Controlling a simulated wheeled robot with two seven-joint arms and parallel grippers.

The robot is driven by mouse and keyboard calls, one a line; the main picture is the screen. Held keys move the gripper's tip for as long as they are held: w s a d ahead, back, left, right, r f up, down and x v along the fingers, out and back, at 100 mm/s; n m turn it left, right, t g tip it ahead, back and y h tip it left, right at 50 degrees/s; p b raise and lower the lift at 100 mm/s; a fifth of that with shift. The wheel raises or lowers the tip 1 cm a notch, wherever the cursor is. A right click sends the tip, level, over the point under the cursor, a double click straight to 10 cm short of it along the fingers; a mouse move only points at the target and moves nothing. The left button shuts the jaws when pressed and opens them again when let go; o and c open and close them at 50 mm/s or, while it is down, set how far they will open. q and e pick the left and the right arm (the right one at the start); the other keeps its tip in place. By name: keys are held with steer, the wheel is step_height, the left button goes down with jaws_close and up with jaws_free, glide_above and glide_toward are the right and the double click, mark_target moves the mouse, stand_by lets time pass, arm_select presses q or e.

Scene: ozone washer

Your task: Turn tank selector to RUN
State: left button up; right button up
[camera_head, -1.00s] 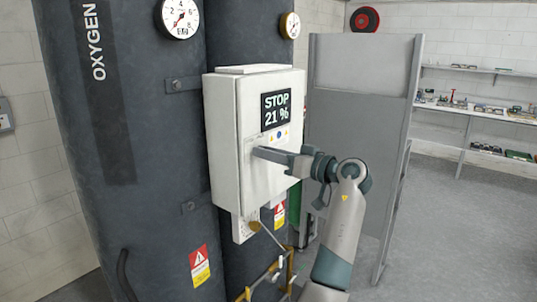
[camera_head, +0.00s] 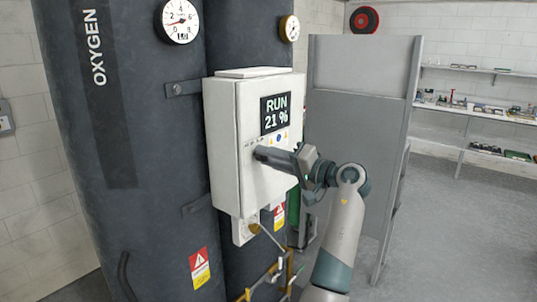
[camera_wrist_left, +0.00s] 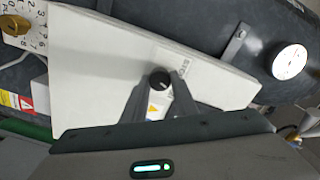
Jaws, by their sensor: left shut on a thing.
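The white control box (camera_head: 226,150) is mounted on the front of the dark tanks. Its display (camera_head: 275,113) reads "RUN 21 %". My left gripper (camera_head: 260,154) reaches the box front below the display and hides the selector in the head view. In the left wrist view the black selector knob (camera_wrist_left: 160,81) sits between the tips of my left gripper (camera_wrist_left: 160,94), which is shut on it. A white mark shows on the knob. My right gripper is in neither view.
The oxygen tank (camera_head: 100,150) stands left of the box, with a round gauge (camera_head: 180,20) at its top. A yellow pipe frame (camera_head: 270,275) is below the box. A grey panel (camera_head: 355,150) stands behind my arm. Shelves (camera_head: 480,107) line the right wall.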

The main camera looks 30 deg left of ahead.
arm_select(q)
steer(key=shift+r+m, duration=0.1)
steer(key=shift+m, duration=0.5)
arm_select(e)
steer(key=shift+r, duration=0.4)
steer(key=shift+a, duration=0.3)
arm_select(q)
steer(key=o, duration=1.1)
steer(key=shift+w+a, duration=0.1)
steer(key=shift+c, duration=0.2)
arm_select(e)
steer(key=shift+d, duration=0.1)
